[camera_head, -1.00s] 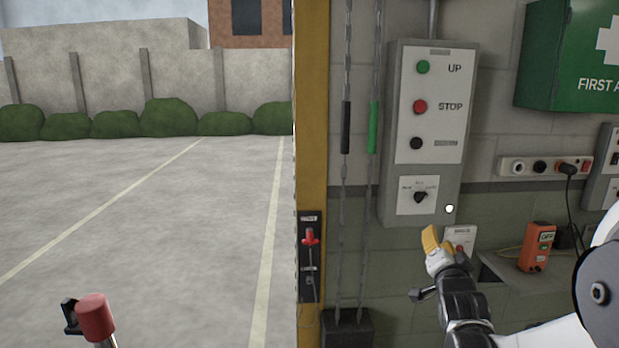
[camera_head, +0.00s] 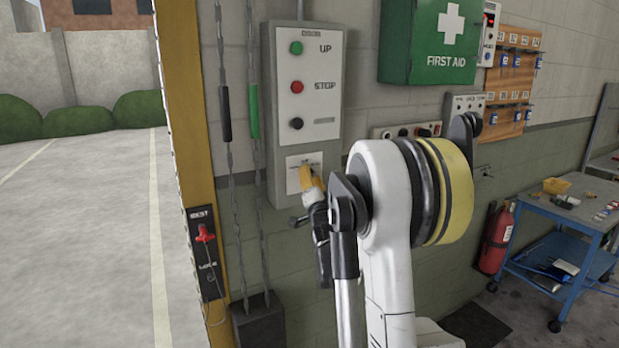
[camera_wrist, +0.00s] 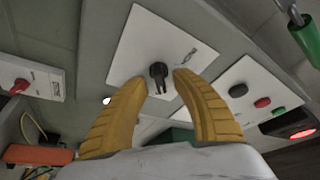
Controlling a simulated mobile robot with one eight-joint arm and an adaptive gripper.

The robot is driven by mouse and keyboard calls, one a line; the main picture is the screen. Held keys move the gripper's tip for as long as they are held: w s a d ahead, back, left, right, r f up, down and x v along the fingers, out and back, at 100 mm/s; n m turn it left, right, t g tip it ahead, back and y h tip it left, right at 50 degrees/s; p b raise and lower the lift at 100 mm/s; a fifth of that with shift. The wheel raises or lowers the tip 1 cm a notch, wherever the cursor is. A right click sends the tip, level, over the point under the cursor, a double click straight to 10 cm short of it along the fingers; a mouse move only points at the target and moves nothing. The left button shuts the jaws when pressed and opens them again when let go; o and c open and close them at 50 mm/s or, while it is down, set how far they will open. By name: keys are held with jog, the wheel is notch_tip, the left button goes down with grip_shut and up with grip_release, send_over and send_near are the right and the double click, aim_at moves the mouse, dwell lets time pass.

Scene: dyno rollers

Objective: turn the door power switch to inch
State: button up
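The door control box (camera_head: 327,70) is grey and hangs on the wall, with green, red and black buttons above a white switch plate (camera_head: 293,183). The black rotary power switch (camera_wrist: 158,72) sits on this plate in the wrist view. My gripper (camera_head: 306,177) is up at the plate in the head view and hides the switch there. In the wrist view my gripper (camera_wrist: 162,83) has its two yellow fingers apart, one tip on each side of the switch. Gaps show on both sides. I cannot tell how deep the tips reach. The plate's labels are too small to read.
Chains (camera_head: 252,110) hang just left of the box. A red handle (camera_head: 205,233) is on the yellow door post. A green first aid cabinet (camera_head: 432,40) and a socket strip (camera_head: 408,130) are to the right. A blue cart (camera_head: 570,215) and fire extinguisher (camera_head: 495,238) stand farther right.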

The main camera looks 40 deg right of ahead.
jog(key=shift+w+d+r, duration=0.1)
jog(key=shift+w+d, duration=0.05)
jog(key=shift+w, duration=0.15)
grip_shut()
jog(key=shift+s+r, duration=0.1)
jog(key=shift+s, duration=0.05)
